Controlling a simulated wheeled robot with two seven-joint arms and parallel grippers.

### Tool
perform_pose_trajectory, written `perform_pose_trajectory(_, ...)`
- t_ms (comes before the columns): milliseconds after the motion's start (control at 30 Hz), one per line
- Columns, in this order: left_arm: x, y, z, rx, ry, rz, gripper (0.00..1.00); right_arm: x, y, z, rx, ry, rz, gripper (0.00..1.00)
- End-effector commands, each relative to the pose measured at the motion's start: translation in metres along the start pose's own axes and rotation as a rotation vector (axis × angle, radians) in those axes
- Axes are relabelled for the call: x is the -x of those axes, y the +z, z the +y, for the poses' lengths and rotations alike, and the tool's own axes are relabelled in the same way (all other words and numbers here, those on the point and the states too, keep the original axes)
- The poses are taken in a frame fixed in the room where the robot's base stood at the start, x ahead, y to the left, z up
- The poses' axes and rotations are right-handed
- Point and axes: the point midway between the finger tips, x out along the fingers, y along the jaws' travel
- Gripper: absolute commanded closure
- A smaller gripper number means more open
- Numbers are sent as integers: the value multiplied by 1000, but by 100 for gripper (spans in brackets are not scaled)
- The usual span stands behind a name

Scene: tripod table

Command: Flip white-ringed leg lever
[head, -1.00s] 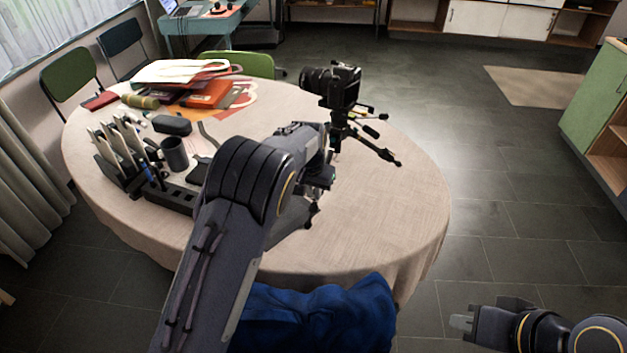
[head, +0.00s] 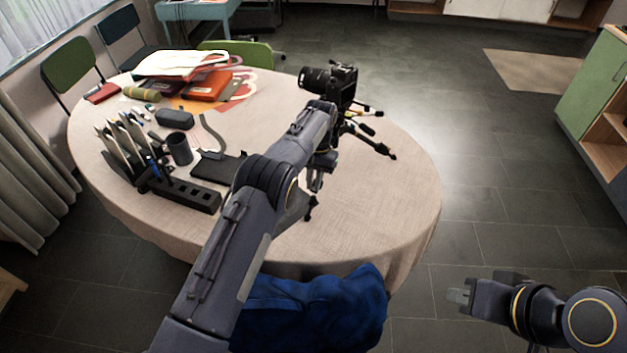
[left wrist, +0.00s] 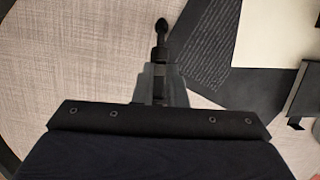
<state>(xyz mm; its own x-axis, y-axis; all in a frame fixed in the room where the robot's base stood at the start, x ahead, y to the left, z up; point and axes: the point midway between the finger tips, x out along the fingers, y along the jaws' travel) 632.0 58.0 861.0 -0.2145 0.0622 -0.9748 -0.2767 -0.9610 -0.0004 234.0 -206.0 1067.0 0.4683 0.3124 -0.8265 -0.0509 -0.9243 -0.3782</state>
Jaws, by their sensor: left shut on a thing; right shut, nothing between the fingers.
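A black camera (head: 342,78) sits on a black tripod (head: 378,147) with spread legs on the round table. One leg runs right to a foot on the cloth; a near leg ends in a foot (head: 308,212) below my left gripper (head: 320,178). My left gripper is shut on a slim black tripod part whose rounded tip (left wrist: 161,28) sticks out beyond the fingers (left wrist: 160,82) in the left wrist view. I cannot tell whether that part is a lever or a leg end. No white ring is discernible. My right gripper (head: 460,296) is shut and empty, right of the table.
The table (head: 385,205) is clear on its right. A black organiser (head: 185,192), mug (head: 180,148), dark flat board (head: 216,167) and case (head: 174,117) stand at left. Bags and folders (head: 205,85) lie at the back. A blue chair (head: 320,305) is at the near edge.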

Motion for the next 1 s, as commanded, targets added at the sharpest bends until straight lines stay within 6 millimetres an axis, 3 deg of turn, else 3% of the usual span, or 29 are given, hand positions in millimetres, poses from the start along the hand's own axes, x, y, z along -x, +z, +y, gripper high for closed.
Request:
perform_pose_trajectory(400, 1, -1, 0, 0, 0, 0, 100, 0, 0, 0, 0, 0, 0, 100)
perform_pose_trajectory(433, 1, -1, 0, 0, 0, 0, 85, 0, 0, 0, 0, 0, 0, 100)
perform_pose_trajectory(567, 1, 0, 0, 0, 0, -1, 68, 0, 0, 0, 0, 0, 0, 100)
perform_pose_trajectory(867, 2, 0, 0, 0, 0, -1, 66, 1, -1, 0, 0, 0, 0, 100)
perform_pose_trajectory(1000, 18, 6, -3, 2, 1, -1, 66, 8, -4, -4, 0, 0, 0, 100)
